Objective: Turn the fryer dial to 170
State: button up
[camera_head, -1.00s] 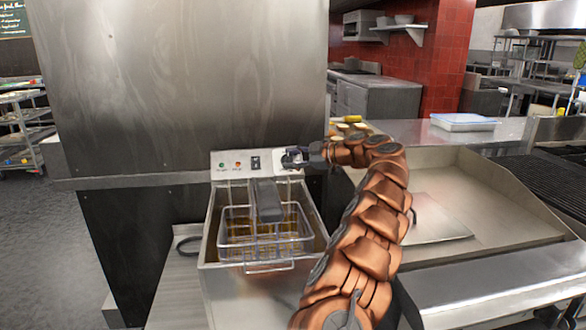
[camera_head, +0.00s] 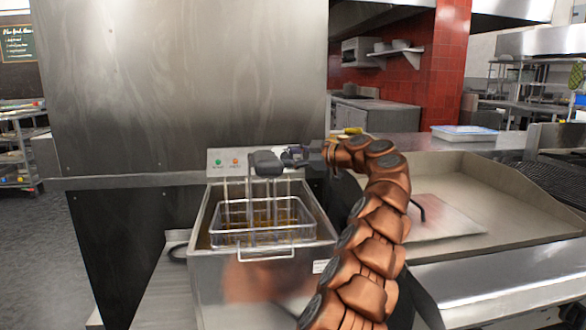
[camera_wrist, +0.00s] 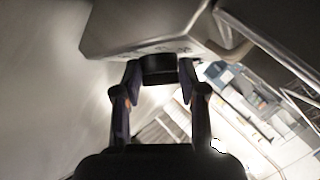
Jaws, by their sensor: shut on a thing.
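The deep fryer (camera_head: 250,270) stands left of centre in the head view, with a wire basket in its oil. Its control panel (camera_head: 222,156) at the back has a green and an orange light. My gripper (camera_head: 292,158) is at the right part of this panel and hides the dial there. In the wrist view the dark round dial (camera_wrist: 158,68) sits between the two fingertips of my gripper (camera_wrist: 158,85), which are shut on it. The numbers on the dial cannot be read.
The basket handle (camera_head: 266,163) stands up in front of the panel, close to the left of my gripper. A flat griddle (camera_head: 480,195) lies to the right. A tall steel wall (camera_head: 190,85) rises behind the fryer. A lidded container (camera_head: 464,132) sits at the back right.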

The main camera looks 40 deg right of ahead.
jog(key=shift+s+d+r+m+t+b, duration=0.25)
jog(key=shift+d+m+t+b, duration=0.1)
jog(key=shift+b, duration=0.15)
jog(key=o, duration=1)
jog(key=shift+o, duration=0.6)
jog(key=shift+a, duration=0.1)
jog(key=shift+w+a+f, duration=0.1)
jog(key=shift+f, duration=0.05)
jog(key=p, duration=0.2)
jog(key=n+g+p, duration=0.1)
jog(key=p, duration=0.1)
jog(key=shift+w+r, duration=0.1)
jog(key=shift+r, duration=0.2)
jog(key=p, duration=0.3)
jog(key=n+g+p, duration=0.1)
jog(key=p, duration=0.1)
jog(key=shift+w+d+y+p, duration=0.2)
jog(key=shift+y+p, duration=0.1)
jog(key=shift+p, duration=0.1)
jog(key=p, duration=0.3)
jog(key=shift+n+g+p, duration=0.25)
jog(key=shift+n+p, duration=0.05)
jog(key=shift+n, duration=0.05)
